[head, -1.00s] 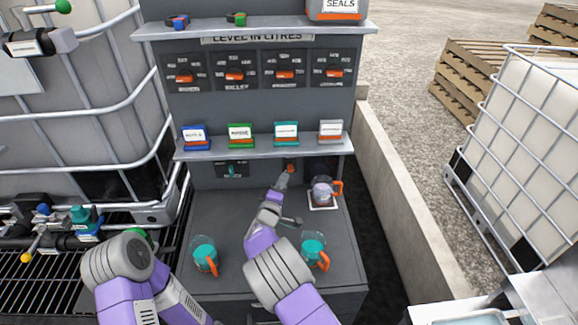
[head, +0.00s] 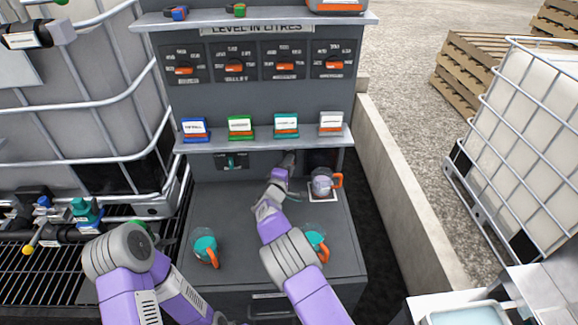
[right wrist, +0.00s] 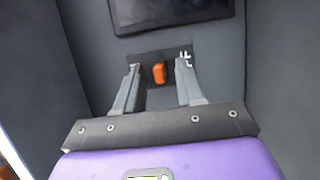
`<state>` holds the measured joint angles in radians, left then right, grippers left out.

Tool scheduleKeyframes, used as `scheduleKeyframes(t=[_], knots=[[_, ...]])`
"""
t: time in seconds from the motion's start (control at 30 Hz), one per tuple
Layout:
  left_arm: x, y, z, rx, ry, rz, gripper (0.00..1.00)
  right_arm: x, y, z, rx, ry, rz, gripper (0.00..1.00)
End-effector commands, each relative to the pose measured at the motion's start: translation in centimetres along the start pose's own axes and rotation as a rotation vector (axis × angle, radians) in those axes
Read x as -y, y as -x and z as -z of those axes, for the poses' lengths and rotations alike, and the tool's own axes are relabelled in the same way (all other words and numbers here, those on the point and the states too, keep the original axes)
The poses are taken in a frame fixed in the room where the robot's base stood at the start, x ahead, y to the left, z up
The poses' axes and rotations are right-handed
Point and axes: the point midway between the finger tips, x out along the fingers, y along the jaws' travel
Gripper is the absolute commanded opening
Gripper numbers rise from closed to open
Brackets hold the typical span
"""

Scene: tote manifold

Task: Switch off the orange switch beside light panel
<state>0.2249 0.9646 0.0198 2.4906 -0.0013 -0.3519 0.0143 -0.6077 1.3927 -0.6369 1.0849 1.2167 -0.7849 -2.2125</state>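The orange switch (right wrist: 159,73) sits on a small dark plate with white markings on the grey back wall. In the right wrist view, my right gripper (right wrist: 158,67) is open, with one finger on each side of the switch; I cannot tell whether they touch it. A dark framed panel (right wrist: 168,12) lies just above the switch there. In the head view, my right gripper (head: 290,158) reaches under the lower shelf and hides the switch. The dark panel (head: 326,159) is to its right, partly behind a jug.
A jug with an orange handle (head: 323,183) stands on a white square right of my right gripper. Two teal jugs stand nearer on the counter, one at the left (head: 204,246), one partly behind my right arm. The lower shelf (head: 262,142) overhangs the gripper.

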Motion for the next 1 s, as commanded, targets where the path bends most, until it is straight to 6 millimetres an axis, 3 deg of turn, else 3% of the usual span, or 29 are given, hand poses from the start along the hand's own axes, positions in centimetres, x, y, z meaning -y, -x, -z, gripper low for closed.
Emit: scheduleKeyframes(t=[0.27, 0.53, 0.77, 1.0], knots=[[0.0, 0.0, 0.0, 0.0, 0.0, 0.0, 0.43, 0.0, -0.1, 0.0, 0.0, 0.0, 0.0, 0.38], [0.0, 0.0, 0.0, 0.0, 0.0, 0.0, 0.43, 0.0, -0.1, 0.0, 0.0, 0.0, 0.0, 0.0], [0.1, -0.3, 0.0, 0.0, 0.0, 0.0, 0.43, 0.1, -0.1, 0.0, 0.001, -0.003, -0.007, 0.0], [1.2, -3.1, 0.1, 0.0, 0.0, 0.0, 0.43, 1.1, -0.2, 0.0, 0.003, -0.043, -0.107, 0.0]])
